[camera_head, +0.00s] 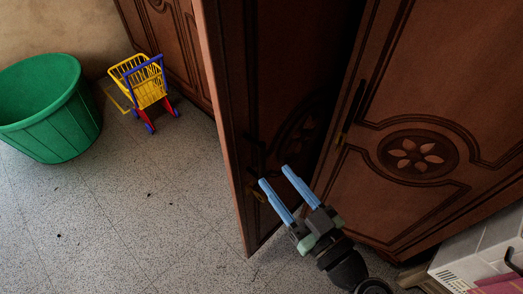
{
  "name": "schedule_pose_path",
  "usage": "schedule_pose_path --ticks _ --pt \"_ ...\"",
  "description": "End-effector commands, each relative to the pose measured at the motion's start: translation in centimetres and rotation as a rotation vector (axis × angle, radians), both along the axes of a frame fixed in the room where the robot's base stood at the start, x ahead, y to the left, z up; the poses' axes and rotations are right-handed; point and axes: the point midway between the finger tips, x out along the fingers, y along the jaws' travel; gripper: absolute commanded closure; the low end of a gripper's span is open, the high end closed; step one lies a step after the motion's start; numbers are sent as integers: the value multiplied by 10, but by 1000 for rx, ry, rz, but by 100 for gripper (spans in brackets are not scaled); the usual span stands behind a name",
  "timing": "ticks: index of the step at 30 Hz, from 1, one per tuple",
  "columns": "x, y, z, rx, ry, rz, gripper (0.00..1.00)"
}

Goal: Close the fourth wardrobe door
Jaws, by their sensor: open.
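A dark brown wardrobe door (262,90) stands ajar in the middle of the head view, swung out toward me with its pale edge to the left. A dark gap lies behind it. A handle (257,190) shows low on this door, near my gripper. My gripper (274,175) has two blue fingers, spread apart and empty. It is in front of the open door's face, by the handle; I cannot tell whether it touches. To the right, another wardrobe door (440,110) with a flower carving and a handle looks shut. I cannot tell the doors' numbering.
A green bin (50,110) and a yellow, blue and red toy cart (147,85) stand on the speckled floor (150,210) at left. White box-like objects (485,250) lie at the lower right.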

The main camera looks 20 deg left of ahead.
Motion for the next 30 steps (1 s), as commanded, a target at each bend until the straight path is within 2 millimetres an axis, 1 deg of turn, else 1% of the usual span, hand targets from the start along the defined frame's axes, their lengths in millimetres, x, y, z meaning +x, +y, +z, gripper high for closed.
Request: schedule_pose_path --ticks 1,3,9,15,23,27,29,30 --pt "6 10 4 0 1 4 50" --pt "13 21 4 -2 0 3 50" --pt "30 47 2 -2 0 2 50" --pt "37 56 0 -2 0 -1 50" --pt "37 57 0 -2 0 -1 50" --pt "37 57 0 -2 0 -1 76" --pt "37 57 0 -2 0 -1 86" --pt "37 57 0 -2 0 -1 94"
